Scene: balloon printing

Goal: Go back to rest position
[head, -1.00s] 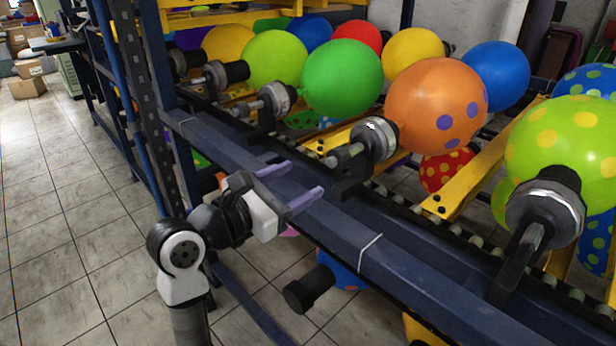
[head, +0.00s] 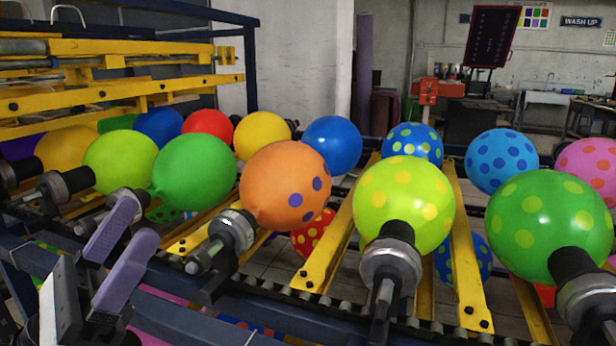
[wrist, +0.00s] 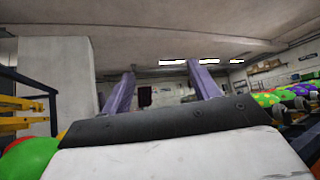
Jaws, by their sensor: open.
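My gripper (head: 122,244) is at the lower left of the head view, in front of the blue rail of the balloon machine. Its two purple fingers stand apart with nothing between them and point up. In the wrist view the fingers (wrist: 161,92) also stand apart and empty, with the ceiling and far wall beyond. The green balloon (head: 194,172) and the orange balloon (head: 282,180) are behind and to the right of the gripper in the head view. Most of my arm is out of the frame.
Several balloons sit on metal holders along the conveyor, such as a dotted lime one (head: 405,205) and a dotted green one (head: 545,228). Yellow bars (head: 335,245) run between them. A blue rail (head: 270,305) edges the machine. A red stand (head: 428,92) is at the back.

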